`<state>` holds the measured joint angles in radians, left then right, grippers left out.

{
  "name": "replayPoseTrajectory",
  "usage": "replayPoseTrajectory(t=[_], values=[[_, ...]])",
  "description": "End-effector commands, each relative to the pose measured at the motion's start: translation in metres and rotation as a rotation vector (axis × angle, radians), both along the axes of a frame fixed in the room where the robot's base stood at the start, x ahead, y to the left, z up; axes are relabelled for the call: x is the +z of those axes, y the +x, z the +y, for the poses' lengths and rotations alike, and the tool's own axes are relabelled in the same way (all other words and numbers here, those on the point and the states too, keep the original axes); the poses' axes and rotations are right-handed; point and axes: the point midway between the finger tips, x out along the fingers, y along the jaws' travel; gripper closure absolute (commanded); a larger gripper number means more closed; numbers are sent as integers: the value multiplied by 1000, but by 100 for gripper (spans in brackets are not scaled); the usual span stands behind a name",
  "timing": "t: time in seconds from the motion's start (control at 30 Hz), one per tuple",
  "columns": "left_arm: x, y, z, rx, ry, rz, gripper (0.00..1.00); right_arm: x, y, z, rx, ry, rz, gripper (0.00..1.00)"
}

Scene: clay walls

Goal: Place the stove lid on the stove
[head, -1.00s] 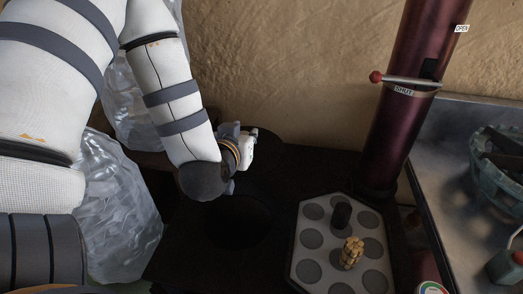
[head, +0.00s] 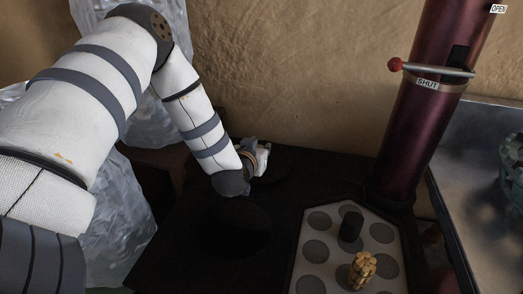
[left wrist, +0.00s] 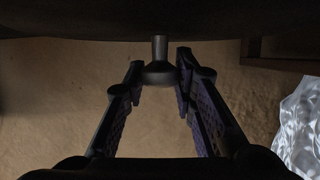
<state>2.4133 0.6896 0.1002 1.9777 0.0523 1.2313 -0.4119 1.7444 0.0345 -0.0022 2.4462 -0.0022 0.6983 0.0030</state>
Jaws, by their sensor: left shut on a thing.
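The black stove (head: 175,250) stands below me, with a dark round opening (head: 237,228) in its top. My left gripper (head: 264,158) is over the back of the stove, behind that opening. In the left wrist view, my left gripper (left wrist: 158,80) is shut on the knob of the stove lid (left wrist: 160,72). The lid's dark underside or face (left wrist: 80,22) fills the top of that view. In the head view the lid (head: 285,165) is a dark disc beside the gripper, hard to tell from the black stove. My right gripper is out of view.
A dark red stovepipe (head: 415,130) with a red-knobbed lever rises at the right. A pale hexagonal plate (head: 333,258) with round recesses holds a black cylinder (head: 351,227) and a brass-coloured piece (head: 362,268). A metal counter (head: 480,160) is at far right; a clay wall stands behind.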

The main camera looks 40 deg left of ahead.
Motion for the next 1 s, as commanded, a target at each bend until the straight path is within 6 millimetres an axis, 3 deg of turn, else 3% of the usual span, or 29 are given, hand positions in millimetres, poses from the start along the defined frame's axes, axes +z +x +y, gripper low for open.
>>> replayPoseTrajectory(t=[0.33, 0.37, 0.43, 0.8, 1.0], values=[[-2, 2, 0, 0, 2, -9, 100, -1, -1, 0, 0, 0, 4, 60], [-4, 1, 0, 0, 0, -5, 71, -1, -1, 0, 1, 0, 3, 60], [-3, 1, 0, 0, 0, -5, 55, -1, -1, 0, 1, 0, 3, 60], [2, -1, -1, 0, 0, -5, 55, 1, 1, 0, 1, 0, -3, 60], [19, -35, -21, -3, -1, -7, 55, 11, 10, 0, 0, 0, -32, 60]])
